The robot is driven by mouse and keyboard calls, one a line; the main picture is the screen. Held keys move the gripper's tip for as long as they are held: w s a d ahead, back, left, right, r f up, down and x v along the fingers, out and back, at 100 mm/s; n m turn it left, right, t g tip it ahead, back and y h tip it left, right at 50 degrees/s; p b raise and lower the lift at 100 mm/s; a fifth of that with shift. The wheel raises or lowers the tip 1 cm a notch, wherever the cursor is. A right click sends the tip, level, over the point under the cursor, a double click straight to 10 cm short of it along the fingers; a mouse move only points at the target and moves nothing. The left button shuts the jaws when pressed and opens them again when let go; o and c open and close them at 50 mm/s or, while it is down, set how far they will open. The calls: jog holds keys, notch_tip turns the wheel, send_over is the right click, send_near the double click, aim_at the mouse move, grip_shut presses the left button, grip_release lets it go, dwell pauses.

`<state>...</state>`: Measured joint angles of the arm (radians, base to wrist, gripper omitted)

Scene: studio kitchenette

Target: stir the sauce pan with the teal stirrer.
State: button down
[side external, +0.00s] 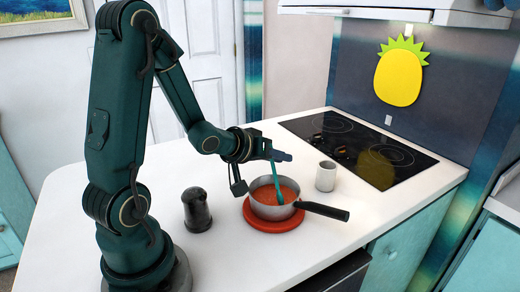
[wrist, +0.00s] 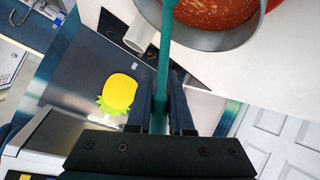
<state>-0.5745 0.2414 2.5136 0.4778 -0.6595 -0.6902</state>
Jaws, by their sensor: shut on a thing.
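The sauce pan (side external: 262,209) is a grey metal pan with a dark handle, holding orange-red sauce (side external: 286,190). It stands on a round red mat (side external: 272,226) on the white counter, and its rim shows at the top of the wrist view (wrist: 205,41). My gripper (side external: 277,156) is above the pan, shut on the teal stirrer (side external: 276,180). In the wrist view the stirrer (wrist: 163,70) runs up from between the fingers (wrist: 168,105) towards the pan. In the side view its lower end reaches the sauce inside the pan; the tip's depth is hidden.
A white mug (side external: 325,176) stands close behind the pan, to its right. The black cooktop (side external: 345,135) lies at the back right. The front counter is clear.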

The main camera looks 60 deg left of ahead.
jog(key=r, duration=0.1)
jog(key=a+r, duration=0.1)
jog(key=r, duration=0.1)
jog(key=a+r, duration=0.1)
jog(key=shift+a+r, duration=0.2)
jog(key=shift+r, duration=0.05)
dwell(0.4)
jog(key=shift+r, duration=1.5)
